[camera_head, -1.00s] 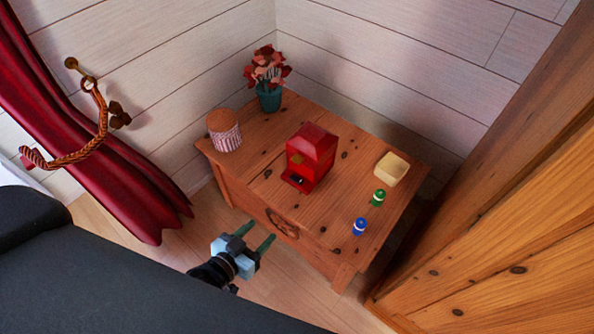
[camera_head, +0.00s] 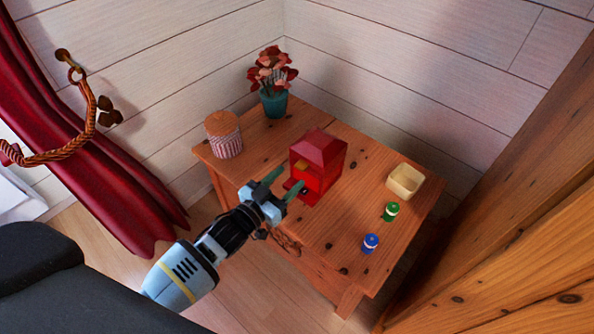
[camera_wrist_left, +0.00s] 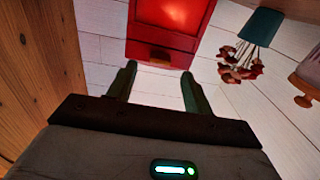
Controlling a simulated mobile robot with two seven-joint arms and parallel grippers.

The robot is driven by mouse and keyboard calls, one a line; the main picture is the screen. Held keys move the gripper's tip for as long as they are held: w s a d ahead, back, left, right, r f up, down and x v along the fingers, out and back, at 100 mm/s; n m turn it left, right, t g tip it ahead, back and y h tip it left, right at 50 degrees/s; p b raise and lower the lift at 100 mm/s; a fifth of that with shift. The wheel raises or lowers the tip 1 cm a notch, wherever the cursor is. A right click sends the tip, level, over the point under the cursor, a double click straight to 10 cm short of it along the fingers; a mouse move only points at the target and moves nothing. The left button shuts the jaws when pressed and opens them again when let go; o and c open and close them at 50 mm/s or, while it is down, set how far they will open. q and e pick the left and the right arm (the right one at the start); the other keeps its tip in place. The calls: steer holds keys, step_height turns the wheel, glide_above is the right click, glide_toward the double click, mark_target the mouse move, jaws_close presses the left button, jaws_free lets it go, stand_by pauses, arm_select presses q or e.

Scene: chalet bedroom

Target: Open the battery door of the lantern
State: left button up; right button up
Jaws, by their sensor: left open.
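The red lantern (camera_head: 320,156) stands upright on the wooden table, with a peaked roof and a small yellow patch on its front. A low red ledge with a dark spot (camera_head: 304,190) juts from its front base. I cannot tell whether this is the battery door or whether the door is open. My left gripper (camera_head: 290,178) is open and empty in front of the lantern, its fingers pointing at the lower front and partly covering it. In the left wrist view the lantern (camera_wrist_left: 170,14) appears upside down beyond the spread fingers (camera_wrist_left: 158,72), with a glowing red face. Contact is not clear.
A red curtain (camera_head: 90,150) hangs left; wood panelling (camera_head: 500,240) bounds the right.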

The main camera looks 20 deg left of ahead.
mark_target(298, 169)
arm_select(q)
steer(key=shift+b+x, duration=0.4)
steer(key=shift+x, duration=1.9)
jaws_close()
